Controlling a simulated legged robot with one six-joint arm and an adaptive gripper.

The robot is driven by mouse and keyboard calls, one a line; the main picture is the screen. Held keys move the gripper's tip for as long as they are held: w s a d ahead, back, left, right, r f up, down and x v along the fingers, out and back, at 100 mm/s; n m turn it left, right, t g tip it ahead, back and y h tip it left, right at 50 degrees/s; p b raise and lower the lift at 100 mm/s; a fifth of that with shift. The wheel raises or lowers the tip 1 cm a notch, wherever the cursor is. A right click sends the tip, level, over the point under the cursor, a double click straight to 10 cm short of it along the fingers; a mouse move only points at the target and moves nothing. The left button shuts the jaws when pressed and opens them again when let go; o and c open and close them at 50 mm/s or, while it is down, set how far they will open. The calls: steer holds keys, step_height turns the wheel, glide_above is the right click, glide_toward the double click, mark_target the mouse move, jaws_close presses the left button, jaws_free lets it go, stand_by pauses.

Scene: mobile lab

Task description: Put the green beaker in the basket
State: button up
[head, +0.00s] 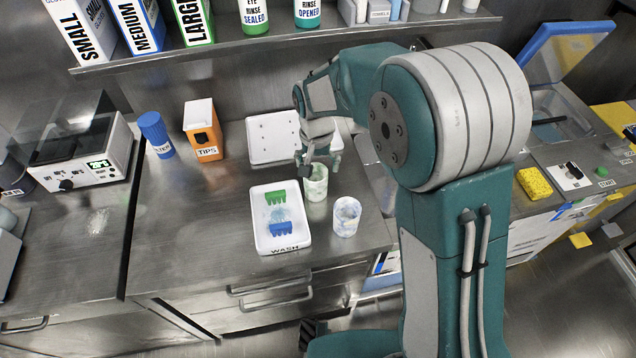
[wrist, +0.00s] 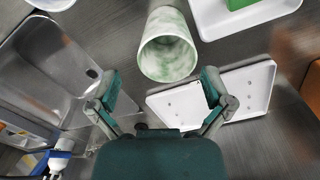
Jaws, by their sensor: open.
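The green beaker (head: 316,184), white with green mottling, stands upright on the steel counter. In the wrist view the green beaker (wrist: 168,45) shows its open mouth, just beyond the fingertips and roughly centred between them. My gripper (head: 320,158) is open and empty, close to the beaker on its far side in the head view. In the wrist view both fingers of my gripper (wrist: 160,88) are spread apart with nothing between them. No thing is plainly marked as a basket; a shallow white tray labelled WASH (head: 290,243) lies left of the beaker.
A blue-mottled beaker (head: 347,217) stands close in front. The tray holds a green rack (head: 275,197) and a blue rack (head: 281,229). A white tray with holes (head: 262,140) lies behind, beside an orange TIPS box (head: 203,135). A sink (wrist: 50,70) shows in the wrist view.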

mark_target(314, 179)
steer(key=f, duration=0.2)
steer(key=a+f, duration=0.1)
steer(key=f, duration=0.1)
steer(key=shift+a+f, duration=0.15)
steer(key=shift+f, duration=0.25)
steer(key=shift+d+f, duration=0.25)
steer(key=shift+f, duration=0.1)
steer(key=shift+d, duration=0.25)
steer(key=shift+a, duration=0.15)
steer(key=c, duration=0.9)
steer(key=shift+a, duration=0.15)
steer(key=shift+c, duration=0.5)
steer(key=shift+r, duration=0.1)
